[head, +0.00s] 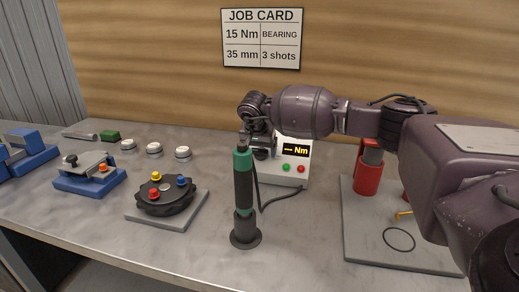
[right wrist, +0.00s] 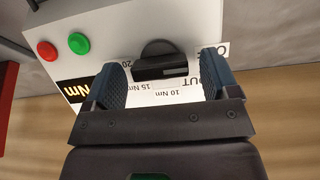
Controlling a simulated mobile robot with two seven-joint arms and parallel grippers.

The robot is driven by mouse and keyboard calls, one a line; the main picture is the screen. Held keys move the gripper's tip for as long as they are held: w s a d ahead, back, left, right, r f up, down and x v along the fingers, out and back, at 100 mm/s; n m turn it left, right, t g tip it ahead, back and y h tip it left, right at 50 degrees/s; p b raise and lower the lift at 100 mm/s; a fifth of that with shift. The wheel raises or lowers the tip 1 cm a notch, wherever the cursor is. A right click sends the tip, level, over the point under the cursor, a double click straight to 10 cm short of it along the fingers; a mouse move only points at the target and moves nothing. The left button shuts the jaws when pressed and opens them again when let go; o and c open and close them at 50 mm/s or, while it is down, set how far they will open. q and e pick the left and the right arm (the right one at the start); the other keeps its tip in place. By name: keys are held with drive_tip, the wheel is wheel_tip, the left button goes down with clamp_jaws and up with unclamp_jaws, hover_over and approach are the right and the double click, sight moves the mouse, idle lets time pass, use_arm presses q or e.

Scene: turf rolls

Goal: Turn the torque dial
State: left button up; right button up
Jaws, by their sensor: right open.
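The torque controller (head: 288,172) is a pale box on the bench with a display reading "-- Nm". Its black torque dial (right wrist: 160,62) shows in the right wrist view, with the labels 10 Nm, 15 Nm and a partly hidden 20 around it. My right gripper (right wrist: 164,70) is open, with one finger on each side of the dial and a gap to both. In the head view my right gripper (head: 262,148) covers the dial side of the box. The job card (head: 262,38) on the wall reads 15 Nm, BEARING, 35 mm, 3 shots. My left gripper is not in view.
A green and black upright tool (head: 244,195) with a cable stands just in front of the controller. A dark round fixture with coloured knobs (head: 167,196) is to the left. A grey plate (head: 375,240) with a red cylinder (head: 368,175) lies to the right.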

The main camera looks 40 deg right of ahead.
drive_tip(key=c, duration=0.9)
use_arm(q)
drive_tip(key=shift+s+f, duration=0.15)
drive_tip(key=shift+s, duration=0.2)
